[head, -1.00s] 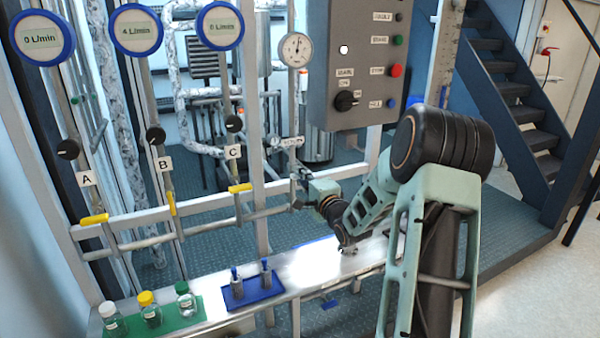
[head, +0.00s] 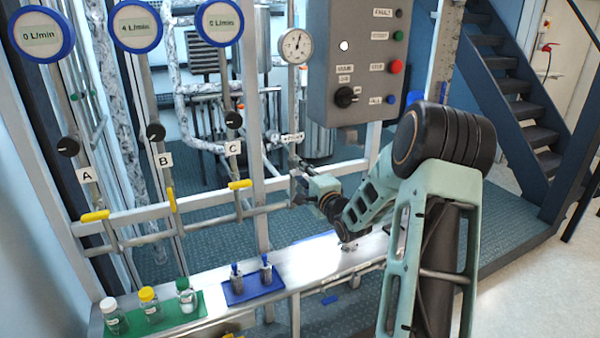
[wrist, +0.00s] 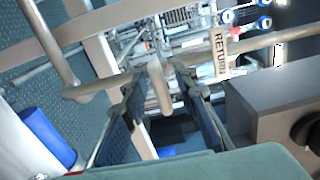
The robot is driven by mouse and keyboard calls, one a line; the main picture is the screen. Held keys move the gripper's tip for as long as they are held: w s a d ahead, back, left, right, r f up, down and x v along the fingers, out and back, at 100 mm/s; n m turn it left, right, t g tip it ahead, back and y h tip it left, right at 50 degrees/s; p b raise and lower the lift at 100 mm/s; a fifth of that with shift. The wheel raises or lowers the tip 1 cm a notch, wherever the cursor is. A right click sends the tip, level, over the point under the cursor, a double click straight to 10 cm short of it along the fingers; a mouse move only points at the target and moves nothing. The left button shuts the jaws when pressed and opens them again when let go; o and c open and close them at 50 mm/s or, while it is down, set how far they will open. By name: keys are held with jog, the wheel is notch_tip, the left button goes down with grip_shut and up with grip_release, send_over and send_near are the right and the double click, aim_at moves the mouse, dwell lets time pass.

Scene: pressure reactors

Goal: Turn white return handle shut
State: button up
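The RETURN label (wrist: 220,52) shows in the wrist view on a pipe, and as a small white tag in the head view (head: 292,137). A pale handle (wrist: 158,88), which looks like the white return handle, stands between my fingers in the wrist view. My gripper (wrist: 162,92) is open, one dark finger on each side of the handle, with gaps visible. In the head view my gripper (head: 300,183) is small, at the pipe below the pressure gauge, and it hides most of the handle there.
A grey control box (head: 355,65) hangs just above and right of my gripper. Yellow handles (head: 240,184) sit on the rail at left. A metal shelf (head: 330,265) below holds a blue rack (head: 254,287) and a green mat (head: 185,308) with bottles.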

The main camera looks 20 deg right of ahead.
jog(key=s, duration=1.2)
jog(key=shift+d, duration=0.2)
